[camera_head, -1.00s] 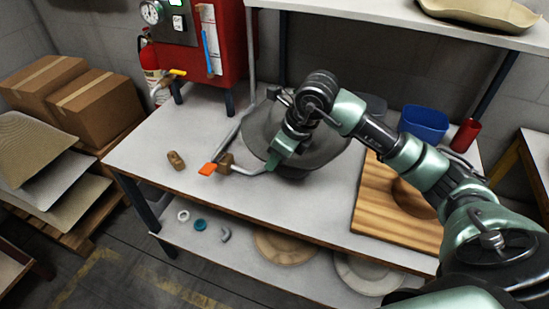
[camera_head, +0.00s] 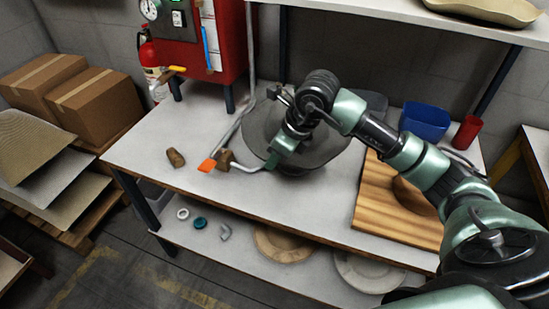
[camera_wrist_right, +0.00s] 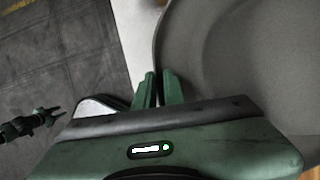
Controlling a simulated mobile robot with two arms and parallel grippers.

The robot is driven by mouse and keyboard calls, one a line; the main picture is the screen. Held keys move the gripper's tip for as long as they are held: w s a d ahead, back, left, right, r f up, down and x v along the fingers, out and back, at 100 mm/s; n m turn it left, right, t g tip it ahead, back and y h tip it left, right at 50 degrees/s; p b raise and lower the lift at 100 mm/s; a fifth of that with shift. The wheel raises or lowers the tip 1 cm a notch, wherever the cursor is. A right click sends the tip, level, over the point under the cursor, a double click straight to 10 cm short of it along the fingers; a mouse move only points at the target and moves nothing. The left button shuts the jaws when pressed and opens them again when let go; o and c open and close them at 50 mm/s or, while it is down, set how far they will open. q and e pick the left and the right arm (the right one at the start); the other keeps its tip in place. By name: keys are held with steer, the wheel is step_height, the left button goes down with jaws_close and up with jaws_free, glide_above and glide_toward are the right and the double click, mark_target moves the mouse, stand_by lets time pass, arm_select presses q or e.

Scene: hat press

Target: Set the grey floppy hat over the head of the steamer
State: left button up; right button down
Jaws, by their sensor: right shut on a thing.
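The grey floppy hat (camera_head: 325,148) is at the middle of the table in the head view, with its wide brim spread out. My right gripper (camera_head: 272,160) is shut on the near-left edge of the brim. In the right wrist view the brim (camera_wrist_right: 235,60) fills the right side, and the closed fingers (camera_wrist_right: 158,88) meet its edge. A bent grey pipe with a brown block (camera_head: 224,160) and an orange tip comes out beside the hat. I cannot see the steamer's head; the hat and my arm cover that spot. My left gripper (camera_wrist_right: 55,115) seems to show small in the wrist view.
A wooden board (camera_head: 375,200) lies to the right, with a blue bin (camera_head: 424,121) and a red cylinder (camera_head: 467,133) behind. A small brown piece (camera_head: 175,158) lies on the left. A red machine (camera_head: 225,45) stands at the back left. The table's front left is clear.

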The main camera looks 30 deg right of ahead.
steer(key=shift+f+b, duration=0.3)
steer(key=shift+f, duration=0.05)
steer(key=c, duration=1.4)
jaws_free()
steer(key=shift+r, duration=0.1)
steer(key=b+v, duration=0.1)
steer(key=v, duration=0.6)
steer(key=shift+s+d+r, duration=0.1)
steer(key=shift+s+r, duration=0.1)
steer(key=shift+r, duration=0.1)
steer(key=shift+f, duration=0.1)
